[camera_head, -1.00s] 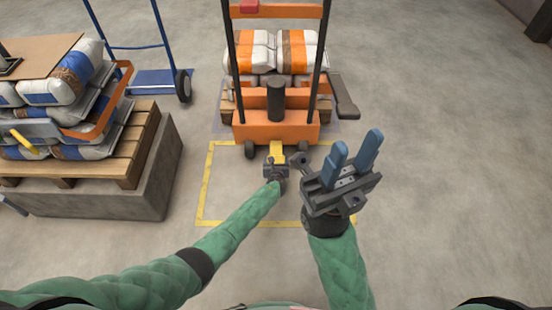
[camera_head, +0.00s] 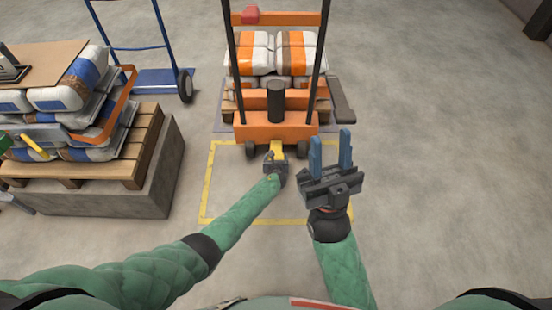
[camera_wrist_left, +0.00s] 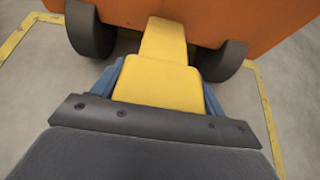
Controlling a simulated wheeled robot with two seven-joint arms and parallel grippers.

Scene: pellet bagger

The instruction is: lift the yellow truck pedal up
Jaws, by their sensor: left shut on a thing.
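The yellow truck pedal (camera_head: 277,148) sticks out low at the near side of the orange pallet truck (camera_head: 276,130), between its two dark wheels. My left gripper (camera_head: 275,158) is at the pedal and shut on it. In the left wrist view the pedal (camera_wrist_left: 162,80) runs away from me to the truck, with blue finger pads (camera_wrist_left: 108,80) on both its sides. The fingertips are partly hidden by the pedal and the gripper body. My right gripper (camera_head: 331,150) is empty and open, with its two blue fingers pointing up, to the right of the pedal.
A yellow floor outline (camera_head: 207,185) surrounds the area in front of the truck. Bags (camera_head: 278,52) are stacked on the pallet behind the mast. A loaded wooden pallet (camera_head: 75,172) on a concrete block stands at left, near a blue hand truck (camera_head: 155,80). The floor at right is clear.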

